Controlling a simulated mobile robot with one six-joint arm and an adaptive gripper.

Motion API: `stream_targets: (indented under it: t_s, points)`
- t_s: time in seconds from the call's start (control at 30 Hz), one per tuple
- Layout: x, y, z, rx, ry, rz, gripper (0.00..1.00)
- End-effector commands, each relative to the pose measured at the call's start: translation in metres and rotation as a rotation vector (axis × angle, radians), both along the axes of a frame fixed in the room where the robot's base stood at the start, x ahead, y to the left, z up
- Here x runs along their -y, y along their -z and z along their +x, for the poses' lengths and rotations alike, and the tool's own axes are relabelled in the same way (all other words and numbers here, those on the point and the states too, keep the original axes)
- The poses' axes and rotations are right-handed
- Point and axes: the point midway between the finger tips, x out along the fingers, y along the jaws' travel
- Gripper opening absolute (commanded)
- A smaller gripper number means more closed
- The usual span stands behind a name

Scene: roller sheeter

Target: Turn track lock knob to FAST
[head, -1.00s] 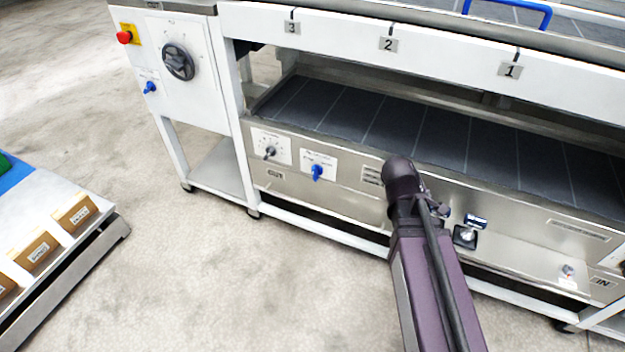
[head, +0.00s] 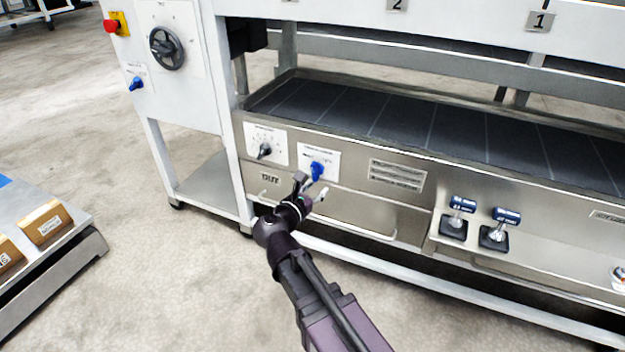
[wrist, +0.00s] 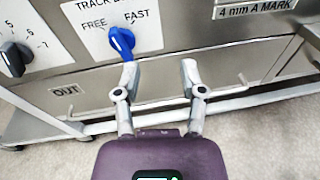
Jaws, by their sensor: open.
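The track lock knob is a blue lever knob (head: 317,170) on a white plate on the machine's lower steel panel. In the wrist view the blue knob (wrist: 122,42) sits under the printed words FREE on the left and FAST on the right. Its narrow end points up and slightly left, between the two words. My gripper (head: 312,188) is just below the knob in the head view. In the wrist view my gripper (wrist: 158,72) has its two fingers apart with nothing between them. The left fingertip is near the knob's lower end; whether it touches cannot be told.
A black pointer knob (head: 264,151) on a numbered plate is left of the blue knob. A drawer-like steel panel with a handle (head: 345,222) lies below. Two blue-topped levers (head: 462,204) stand further right. The floor in front is clear; a cart with boxes (head: 46,222) is at left.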

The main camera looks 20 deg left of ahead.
Motion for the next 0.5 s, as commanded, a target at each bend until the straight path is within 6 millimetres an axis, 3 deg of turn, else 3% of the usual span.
stream_targets:
  t_s: [0.03,0.2,0.5]
  points:
    - [-0.016,0.010,-0.006,0.018,-0.037,-0.051,0.53]
    - [-0.046,0.011,-0.021,0.067,-0.111,-0.177,0.53]
    - [-0.056,0.008,-0.027,0.087,-0.135,-0.225,0.53]
